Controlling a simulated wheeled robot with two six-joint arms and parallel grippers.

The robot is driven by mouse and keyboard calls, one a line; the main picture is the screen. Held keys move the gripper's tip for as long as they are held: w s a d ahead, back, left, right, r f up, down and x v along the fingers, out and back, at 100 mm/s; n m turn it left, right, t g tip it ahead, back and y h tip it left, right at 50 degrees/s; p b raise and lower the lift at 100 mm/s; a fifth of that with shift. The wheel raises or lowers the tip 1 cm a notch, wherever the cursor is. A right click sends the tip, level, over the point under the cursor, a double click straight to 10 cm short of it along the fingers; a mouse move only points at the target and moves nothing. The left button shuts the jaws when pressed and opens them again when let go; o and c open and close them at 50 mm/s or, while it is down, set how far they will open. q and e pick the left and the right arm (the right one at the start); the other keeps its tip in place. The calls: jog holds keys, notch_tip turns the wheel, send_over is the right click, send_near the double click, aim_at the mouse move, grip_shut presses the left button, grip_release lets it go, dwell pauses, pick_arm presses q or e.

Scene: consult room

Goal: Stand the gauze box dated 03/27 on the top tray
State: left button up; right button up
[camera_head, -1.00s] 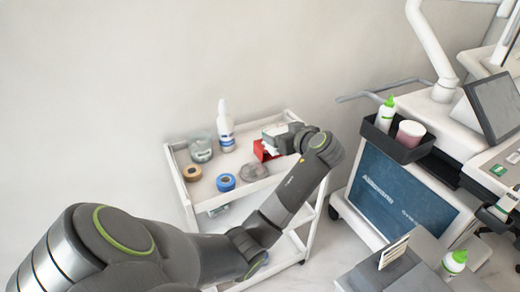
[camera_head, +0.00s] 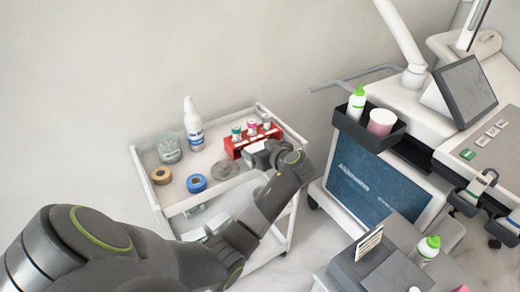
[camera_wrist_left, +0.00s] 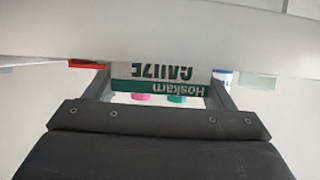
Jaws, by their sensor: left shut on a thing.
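My left gripper (camera_head: 264,156) is at the right front part of the trolley's top tray (camera_head: 184,206), in front of a red rack. In the left wrist view it is shut on a white and green gauze box (camera_wrist_left: 160,86), which sits between its fingers with its lettering upside down. No date can be read on the part that shows. In the head view the gripper and arm mostly hide the box, and I cannot tell whether it touches the tray. My right gripper is not in view.
The top tray holds a white spray bottle (camera_head: 193,125), a clear jar (camera_head: 169,150), a tan tape roll (camera_head: 161,175), a blue tape roll (camera_head: 196,183), a clear dish (camera_head: 224,170) and the red rack (camera_head: 236,147) with capped tubes. A machine cart (camera_head: 368,180) stands to the right.

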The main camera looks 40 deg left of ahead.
pick_arm(q)
jog(key=shift+f, duration=0.1)
jog(key=o, duration=1)
jog(key=b+v, duration=0.1)
jog(key=v, duration=1.1)
